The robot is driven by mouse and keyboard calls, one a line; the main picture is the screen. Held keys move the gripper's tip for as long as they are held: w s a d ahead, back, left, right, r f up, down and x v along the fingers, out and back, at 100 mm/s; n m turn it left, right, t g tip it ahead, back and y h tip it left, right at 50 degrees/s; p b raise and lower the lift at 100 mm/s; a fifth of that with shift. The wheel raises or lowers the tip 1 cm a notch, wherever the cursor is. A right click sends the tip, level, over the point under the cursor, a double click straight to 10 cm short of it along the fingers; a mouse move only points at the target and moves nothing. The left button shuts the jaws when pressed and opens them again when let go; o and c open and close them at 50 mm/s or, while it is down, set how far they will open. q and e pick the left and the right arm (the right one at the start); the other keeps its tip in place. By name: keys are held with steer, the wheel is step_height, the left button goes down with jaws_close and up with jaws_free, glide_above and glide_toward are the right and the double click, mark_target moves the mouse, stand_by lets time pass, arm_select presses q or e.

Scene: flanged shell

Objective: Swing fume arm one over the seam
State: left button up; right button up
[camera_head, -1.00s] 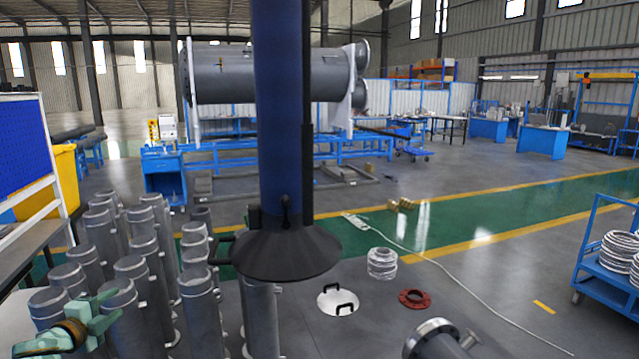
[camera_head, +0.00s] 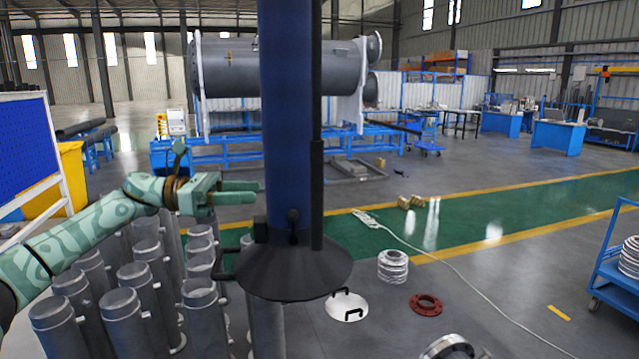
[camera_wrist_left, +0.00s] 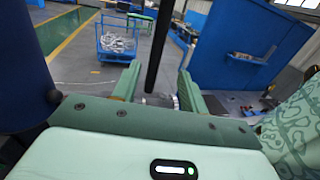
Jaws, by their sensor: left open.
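A fume arm (camera_head: 288,120) hangs in the middle of the head view, a thick blue tube with a black conical hood (camera_head: 280,272) at its lower end. A black bar runs down its right side, and a dark handle (camera_head: 222,265) sticks out left of the hood. My left gripper (camera_head: 257,192) is open, its fingers pointing right, close to the tube's left edge above the hood. In the left wrist view a black upright bar (camera_wrist_left: 160,45) shows between the open fingers (camera_wrist_left: 158,82); contact cannot be told. My right gripper is out of view. No seam can be made out.
Several grey flanged cylinders (camera_head: 125,305) stand at lower left. A grey shell (camera_head: 280,70) rests on a blue frame behind the fume arm. A white disc (camera_head: 346,306), a red flange (camera_head: 426,304) and a coil (camera_head: 392,266) lie on the floor. A blue cart (camera_head: 612,270) stands right.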

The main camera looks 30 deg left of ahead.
mark_target(312, 188)
arm_select(q)
steer(key=p+x, duration=0.7)
steer(key=x, duration=0.6)
steer(key=shift+w+r, duration=0.15)
steer(key=shift+w+d+f, duration=0.2)
steer(key=shift+w+d, duration=0.1)
steer(key=shift+w, duration=0.05)
steer(key=shift+s, duration=0.1)
steer(key=shift+c, duration=0.3)
jaws_close()
steer(key=shift+d, duration=0.1)
